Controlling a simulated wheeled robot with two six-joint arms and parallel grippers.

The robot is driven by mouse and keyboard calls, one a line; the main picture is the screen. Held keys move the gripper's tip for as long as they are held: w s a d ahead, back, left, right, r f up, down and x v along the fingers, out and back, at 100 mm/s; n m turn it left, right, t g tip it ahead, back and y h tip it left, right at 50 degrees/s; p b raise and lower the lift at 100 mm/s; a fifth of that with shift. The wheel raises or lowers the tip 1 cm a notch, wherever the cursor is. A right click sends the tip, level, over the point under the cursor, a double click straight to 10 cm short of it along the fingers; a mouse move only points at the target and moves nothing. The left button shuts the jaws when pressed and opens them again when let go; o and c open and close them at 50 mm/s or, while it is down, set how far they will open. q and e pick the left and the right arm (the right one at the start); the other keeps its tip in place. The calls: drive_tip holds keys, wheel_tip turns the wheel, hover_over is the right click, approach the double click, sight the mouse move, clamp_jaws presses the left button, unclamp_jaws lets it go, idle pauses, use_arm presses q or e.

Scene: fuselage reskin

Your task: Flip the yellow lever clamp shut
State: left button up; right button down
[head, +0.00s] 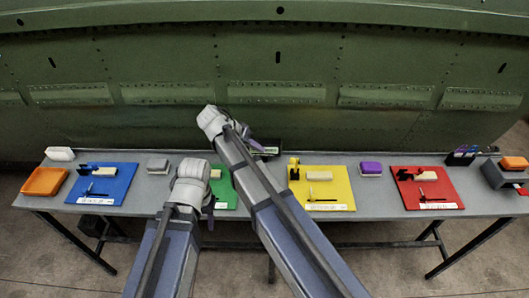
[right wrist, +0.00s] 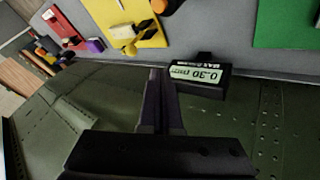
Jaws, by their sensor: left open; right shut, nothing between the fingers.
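The yellow lever clamp (head: 294,167) stands at the left side of the yellow mat (head: 334,188), with a yellow part rising upright. It also shows small at the top of the right wrist view (right wrist: 123,32); its exact lever angle is hard to tell. A pale block (head: 319,176) lies beside it. My right gripper (head: 256,146) is shut and empty beyond the table's back edge, left of the clamp and apart from it; its fingers also show in the right wrist view (right wrist: 160,80). My left gripper (head: 209,212) is open, low over the table near the green mat, partly hidden by its arm.
The green fuselage (head: 280,70) rises behind the table. Blue (head: 112,192), green (head: 226,202) and red (head: 440,194) mats flank, with a purple-topped brush (head: 371,168).

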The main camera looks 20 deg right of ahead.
drive_tip(key=s+d+f+b, duration=0.1)
drive_tip(key=d+f+b, duration=0.3)
drive_tip(key=d+f, duration=0.2)
drive_tip(key=shift+s+d+b, duration=0.2)
drive_tip(key=shift+d+b, duration=0.2)
drive_tip(key=shift+d, duration=0.85)
drive_tip(key=shift+r, duration=0.15)
